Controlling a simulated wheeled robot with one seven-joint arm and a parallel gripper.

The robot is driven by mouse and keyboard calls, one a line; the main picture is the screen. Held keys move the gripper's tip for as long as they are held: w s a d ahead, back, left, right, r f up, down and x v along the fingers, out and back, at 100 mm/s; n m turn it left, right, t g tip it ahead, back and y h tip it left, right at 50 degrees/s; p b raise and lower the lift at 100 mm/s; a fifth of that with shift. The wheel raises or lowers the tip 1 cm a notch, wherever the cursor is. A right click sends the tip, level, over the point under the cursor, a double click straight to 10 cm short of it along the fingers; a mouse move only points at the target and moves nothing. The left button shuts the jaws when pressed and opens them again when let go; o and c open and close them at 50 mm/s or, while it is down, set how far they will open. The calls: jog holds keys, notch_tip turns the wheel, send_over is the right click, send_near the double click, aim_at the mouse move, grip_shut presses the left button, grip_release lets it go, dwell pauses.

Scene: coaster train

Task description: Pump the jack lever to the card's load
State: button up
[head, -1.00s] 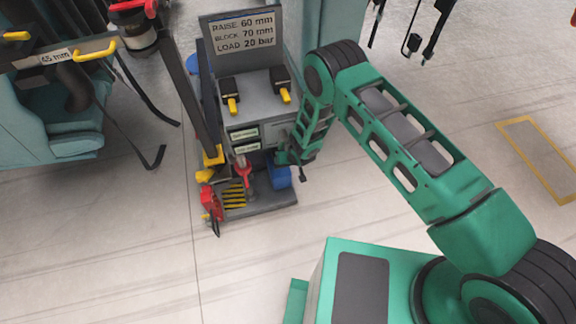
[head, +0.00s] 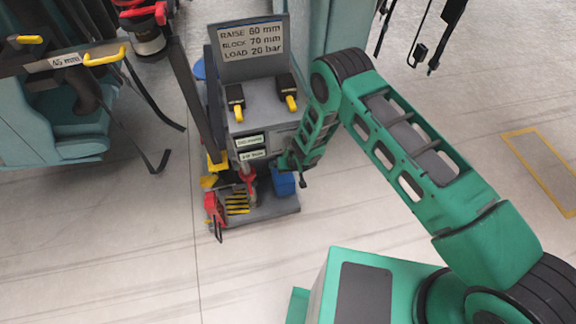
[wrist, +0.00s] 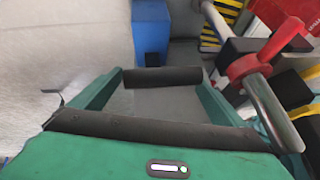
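The card (head: 252,41) on top of the grey cart reads RAISE 60 mm, BLOCK 70 mm, LOAD 20 bar. A red jack part (head: 247,179) stands low in the cart; in the wrist view a red clamp (wrist: 262,62) holds a bare metal rod (wrist: 272,112), which looks like the lever. My gripper (head: 293,163) is at the cart's right side, near the blue block. In the wrist view its green frame and dark bars (wrist: 160,78) lie left of the rod, whose lower end passes close to the frame. Whether they touch, and the finger opening, are unclear.
The cart (head: 262,215) has two yellow-handled valves (head: 239,113), two small labels, a blue block (head: 283,184) and a yellow-striped plate (head: 237,204). A red item (head: 214,207) sits at its front left corner. A teal bogie (head: 50,130) stands left. Floor in front is clear.

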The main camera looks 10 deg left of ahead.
jog(key=shift+s+d+r, duration=0.1)
jog(key=shift+s+r, duration=0.05)
jog(key=shift+r, duration=0.15)
jog(key=s+d, duration=0.8)
jog(key=s, duration=0.1)
jog(key=shift+s+r, duration=0.15)
jog(key=shift+s, duration=0.05)
